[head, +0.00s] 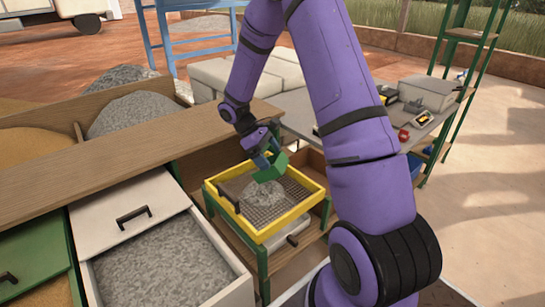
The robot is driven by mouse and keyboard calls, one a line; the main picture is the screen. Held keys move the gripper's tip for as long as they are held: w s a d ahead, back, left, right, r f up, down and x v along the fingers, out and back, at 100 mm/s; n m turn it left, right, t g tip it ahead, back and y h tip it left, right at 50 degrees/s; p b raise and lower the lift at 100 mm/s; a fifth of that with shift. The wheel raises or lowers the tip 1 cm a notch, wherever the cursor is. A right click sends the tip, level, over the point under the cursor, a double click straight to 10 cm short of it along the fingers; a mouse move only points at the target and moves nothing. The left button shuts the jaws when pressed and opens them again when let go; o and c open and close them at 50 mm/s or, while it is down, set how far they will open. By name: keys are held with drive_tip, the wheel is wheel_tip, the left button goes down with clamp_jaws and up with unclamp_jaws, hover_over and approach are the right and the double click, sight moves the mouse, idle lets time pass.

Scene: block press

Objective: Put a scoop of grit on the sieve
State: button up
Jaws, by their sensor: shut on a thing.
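The yellow-framed sieve (307,204) with a dark mesh stands on a green-legged frame in the middle. A pile of grey grit (263,193) lies on its mesh. My gripper (264,153) is over the back of the sieve, shut on a green scoop (271,171). The scoop is tilted, low above the grit pile. I cannot see inside the scoop, and the fingertips are partly hidden. A white open drawer (92,290) holding grey grit (160,265) is at the lower left.
A wooden counter (60,183) with bays of sand and grey gravel runs along the left. A grey table (300,110) with tools stands behind my arm. A green shelf frame (455,75) is at the right. The paved floor (490,190) at the right is clear.

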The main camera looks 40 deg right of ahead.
drive_tip(key=shift+w+a+g+h, duration=0.4)
drive_tip(key=shift+w+g, duration=0.2)
drive_tip(key=shift+g, duration=0.1)
drive_tip(key=shift+w+a+g+h, duration=0.4)
drive_tip(key=shift+w+g, duration=0.15)
drive_tip(key=shift+g, duration=0.15)
drive_tip(key=shift+r, duration=0.15)
idle(0.4)
wheel_tip(320, 180, up, 2)
drive_tip(key=t+y, duration=0.1)
drive_tip(key=t, duration=0.1)
drive_tip(key=t+y, duration=0.1)
drive_tip(key=t, duration=0.1)
drive_tip(key=shift+d+r+y, duration=0.1)
drive_tip(key=shift+r+y, duration=0.15)
drive_tip(key=shift+y, duration=0.05)
drive_tip(key=r+t+y, duration=0.1)
drive_tip(key=t, duration=0.1)
drive_tip(key=t+y, duration=0.1)
drive_tip(key=shift+r+t, duration=0.4)
drive_tip(key=shift+r+t+y, duration=0.3)
drive_tip(key=shift+t+y, duration=0.2)
drive_tip(key=shift+t, duration=0.1)
